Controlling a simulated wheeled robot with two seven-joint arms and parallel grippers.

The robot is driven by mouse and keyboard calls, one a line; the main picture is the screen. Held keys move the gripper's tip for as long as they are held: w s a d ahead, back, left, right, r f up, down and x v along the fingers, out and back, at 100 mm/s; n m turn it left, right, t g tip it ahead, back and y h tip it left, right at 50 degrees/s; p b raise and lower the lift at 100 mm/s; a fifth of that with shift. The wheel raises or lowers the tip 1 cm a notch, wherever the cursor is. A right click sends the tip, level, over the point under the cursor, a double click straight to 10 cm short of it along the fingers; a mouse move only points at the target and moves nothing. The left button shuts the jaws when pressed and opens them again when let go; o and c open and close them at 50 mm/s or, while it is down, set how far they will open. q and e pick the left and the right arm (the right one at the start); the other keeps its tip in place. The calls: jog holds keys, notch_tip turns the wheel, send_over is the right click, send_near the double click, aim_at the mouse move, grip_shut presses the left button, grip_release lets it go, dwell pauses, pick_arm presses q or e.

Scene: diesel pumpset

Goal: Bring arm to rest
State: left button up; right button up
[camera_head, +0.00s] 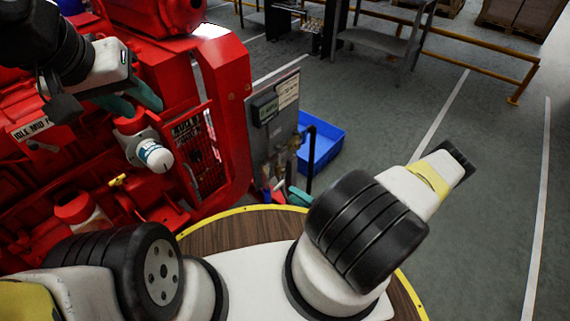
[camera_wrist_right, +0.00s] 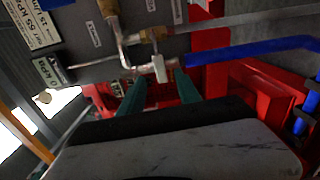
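My left gripper (camera_head: 146,110) is at the upper left in the head view, in front of the red pumpset (camera_head: 225,90). Its two teal fingers look spread, with nothing seen between them, above a white and blue capped part (camera_head: 155,155). My right gripper (camera_head: 298,196) shows in the head view only as a bit of teal beside the grey panel, mostly hidden by my right arm. In the right wrist view its two teal fingers (camera_wrist_right: 160,90) stand apart, with a white fitting (camera_wrist_right: 158,68) near their tips. I cannot tell whether they touch it.
A grey panel (camera_head: 285,115) with labels and brass fittings stands beside the pumpset. A blue bin (camera_head: 325,145) is on the floor behind it. A grey table (camera_head: 375,40) and a yellow rail (camera_head: 480,68) are farther back. The floor at the right is clear.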

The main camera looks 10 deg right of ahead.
notch_tip(320, 180, up, 27)
jog(key=a+n+g, duration=0.2)
jog(key=n+g, duration=1.2)
jog(key=n, duration=1.2)
jog(key=s+r+n+t+h, duration=0.2)
jog(key=s+r+n+h, duration=0.1)
jog(key=r+n, duration=0.3)
jog(key=s+a+r+n+t+h, duration=0.1)
jog(key=s+r+n+t+h, duration=0.1)
jog(key=s+r+n, duration=0.4)
jog(key=s+r+n+t+h, duration=0.1)
jog(key=s+r+n+h, duration=0.2)
jog(key=r+n, duration=0.5)
notch_tip(320, 180, up, 6)
jog(key=shift+s+a+f+t+h, duration=0.2)
jog(key=shift+s+t+h, duration=0.2)
jog(key=shift+s, duration=0.35)
